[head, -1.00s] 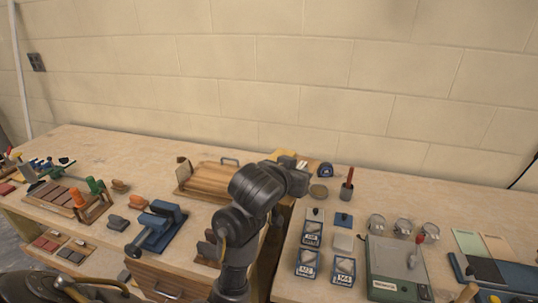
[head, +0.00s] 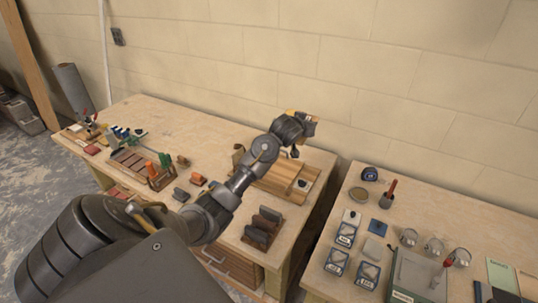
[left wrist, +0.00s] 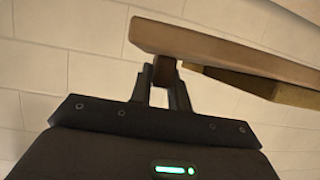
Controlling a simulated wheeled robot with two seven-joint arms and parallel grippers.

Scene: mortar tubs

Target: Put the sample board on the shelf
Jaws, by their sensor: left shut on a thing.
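My left gripper (head: 293,127) is raised in front of the block wall, above the far edge of the left bench. In the left wrist view its two fingers (left wrist: 163,82) are shut on a small brown part under a long brown wooden piece (left wrist: 225,50), likely the sample board, seen edge-on. A yellowish strip (left wrist: 265,88) lies along its underside. In the head view only a small brown and yellow bit of the held piece (head: 311,128) shows by the gripper. No shelf can be made out. My right gripper is not in view.
Below the gripper a slatted wooden board (head: 278,182) lies on the left bench (head: 185,125). Dark blocks (head: 263,222) and a tool rack (head: 130,160) stand nearby. A gap separates the right bench (head: 445,215), which holds labelled boxes (head: 346,234), tins and a green-grey device (head: 418,275).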

